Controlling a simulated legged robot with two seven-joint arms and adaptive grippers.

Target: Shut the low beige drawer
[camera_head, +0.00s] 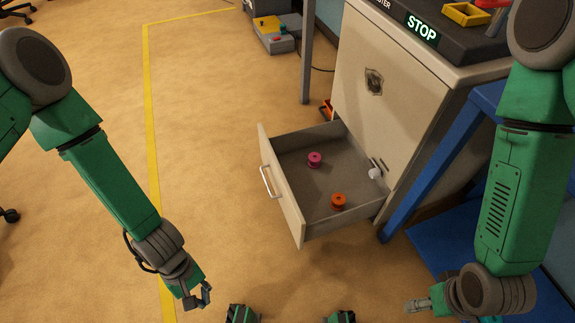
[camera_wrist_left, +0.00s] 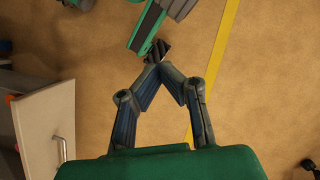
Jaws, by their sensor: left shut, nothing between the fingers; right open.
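The low beige drawer (camera_head: 282,190) is pulled out from the beige cabinet (camera_head: 388,85) in the head view. Its front faces left and carries a silver bar handle (camera_head: 268,182). Inside lie a pink spool-like item (camera_head: 314,159), an orange one (camera_head: 338,201) and a small white item (camera_head: 375,174). My left gripper (camera_head: 204,298) is shut and empty, left of and nearer than the drawer front. In the left wrist view its fingertips (camera_wrist_left: 160,65) meet, and the drawer front (camera_wrist_left: 40,130) with its handle (camera_wrist_left: 62,148) shows at the left.
A blue frame (camera_head: 430,180) stands against the cabinet's right side. A grey post (camera_head: 306,55) and a box with coloured parts (camera_head: 273,36) are behind. Tan floor with a yellow line (camera_head: 150,110) is clear left of the drawer.

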